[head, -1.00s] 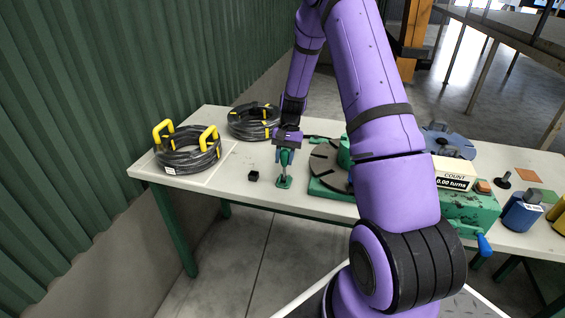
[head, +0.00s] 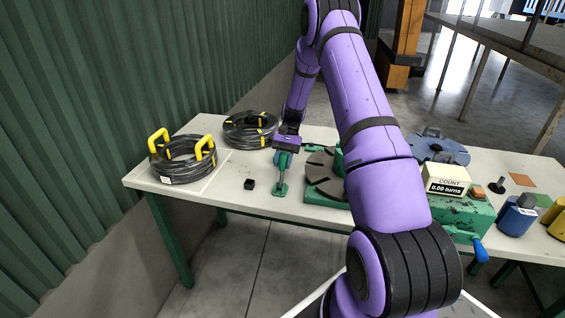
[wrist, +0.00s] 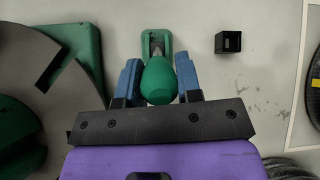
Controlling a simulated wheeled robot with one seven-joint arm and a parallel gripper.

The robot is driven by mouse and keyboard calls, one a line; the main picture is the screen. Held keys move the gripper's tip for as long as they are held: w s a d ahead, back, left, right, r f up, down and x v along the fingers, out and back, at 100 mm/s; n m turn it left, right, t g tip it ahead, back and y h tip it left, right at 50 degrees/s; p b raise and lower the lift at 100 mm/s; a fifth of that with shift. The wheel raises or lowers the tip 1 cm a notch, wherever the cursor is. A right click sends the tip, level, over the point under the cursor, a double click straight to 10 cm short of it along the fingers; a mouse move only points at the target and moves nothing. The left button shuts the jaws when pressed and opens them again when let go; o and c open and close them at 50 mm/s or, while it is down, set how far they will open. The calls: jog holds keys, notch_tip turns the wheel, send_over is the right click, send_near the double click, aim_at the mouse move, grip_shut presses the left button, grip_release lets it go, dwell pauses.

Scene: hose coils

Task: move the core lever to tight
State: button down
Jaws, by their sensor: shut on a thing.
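A green lever with a rounded knob (wrist: 159,80) stands on a small green base plate (head: 280,191) at the front of the table. No label is readable on it, so I take it as the core lever. My gripper (head: 283,157) comes down from above onto its upper part. In the wrist view the blue fingers (wrist: 160,88) of my gripper are shut on the knob, one on each side. The slotted base (wrist: 156,43) shows beyond the knob. The lever's shaft is mostly hidden under the knob there.
A slotted grey turntable (head: 325,175) on a green winder stands right of the lever. A small black block (head: 249,184) lies to its left. Coils with yellow ties (head: 182,160) sit at the table's left. A counter (head: 446,180) reads 0.00 turns.

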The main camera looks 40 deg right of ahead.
jog(key=shift+d, duration=0.15)
jog(key=c, duration=0.8)
grip_release()
jog(key=v, duration=1)
jog(key=shift+w+d+r, duration=0.2)
jog(key=shift+r, duration=0.05)
